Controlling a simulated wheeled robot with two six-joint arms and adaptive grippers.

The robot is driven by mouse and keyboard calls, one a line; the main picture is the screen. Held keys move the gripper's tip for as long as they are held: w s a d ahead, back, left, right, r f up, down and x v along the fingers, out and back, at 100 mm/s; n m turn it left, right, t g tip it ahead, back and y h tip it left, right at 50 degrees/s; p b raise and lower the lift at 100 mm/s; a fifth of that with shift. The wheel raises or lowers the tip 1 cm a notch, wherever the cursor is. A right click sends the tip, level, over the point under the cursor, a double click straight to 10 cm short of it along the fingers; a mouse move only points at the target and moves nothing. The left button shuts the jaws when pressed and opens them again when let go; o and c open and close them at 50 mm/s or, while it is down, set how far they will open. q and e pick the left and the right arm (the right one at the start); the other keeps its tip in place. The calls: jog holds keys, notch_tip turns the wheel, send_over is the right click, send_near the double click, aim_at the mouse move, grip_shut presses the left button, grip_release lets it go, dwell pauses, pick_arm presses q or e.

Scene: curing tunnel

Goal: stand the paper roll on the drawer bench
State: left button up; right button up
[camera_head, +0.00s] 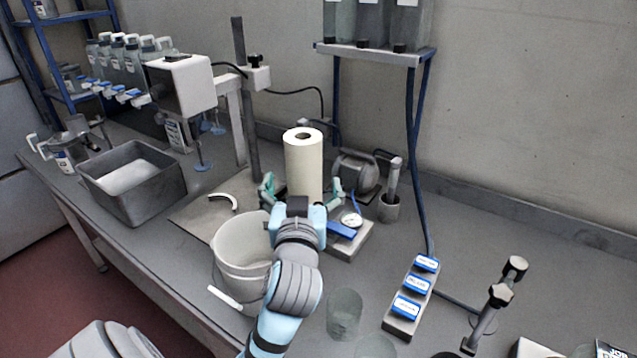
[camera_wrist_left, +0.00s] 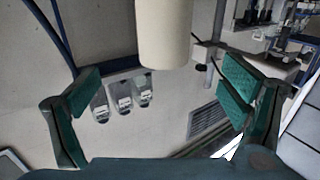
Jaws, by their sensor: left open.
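A cream paper roll (camera_head: 304,165) stands upright, with a dark core hole in its top, towards the back of a grey bench (camera_head: 470,235). My left gripper (camera_head: 303,190) is open, with one green-padded finger on each side of the roll's lower part. The roll's foot is hidden behind the gripper, so I cannot tell what it rests on. In the left wrist view the roll (camera_wrist_left: 164,32) shows between the spread fingers, with a gap on both sides. No drawers show, so I cannot tell whether this is the drawer bench. My right gripper is not in view.
A white bucket (camera_head: 243,245) stands close beside my left arm. A gauge block (camera_head: 349,238) and a metal cup with a tool (camera_head: 389,208) are right of the roll. A stand post (camera_head: 246,125) is behind left. A clear beaker (camera_head: 344,315) is in front.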

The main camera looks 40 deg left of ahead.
aim_at(299, 156)
pick_arm(q)
jog(key=x, duration=0.5)
jog(key=a+r+x, duration=0.1)
jog(key=x, duration=0.1)
jog(key=shift+s+a, duration=0.1)
jog(key=shift+a, duration=0.1)
jog(key=x, duration=0.6)
jog(key=shift+w+d+f, duration=0.15)
jog(key=shift+w+d, duration=0.05)
jog(key=shift+w, duration=0.05)
jog(key=shift+s, duration=0.1)
jog(key=shift+c, duration=0.6)
jog(key=c, duration=1.9)
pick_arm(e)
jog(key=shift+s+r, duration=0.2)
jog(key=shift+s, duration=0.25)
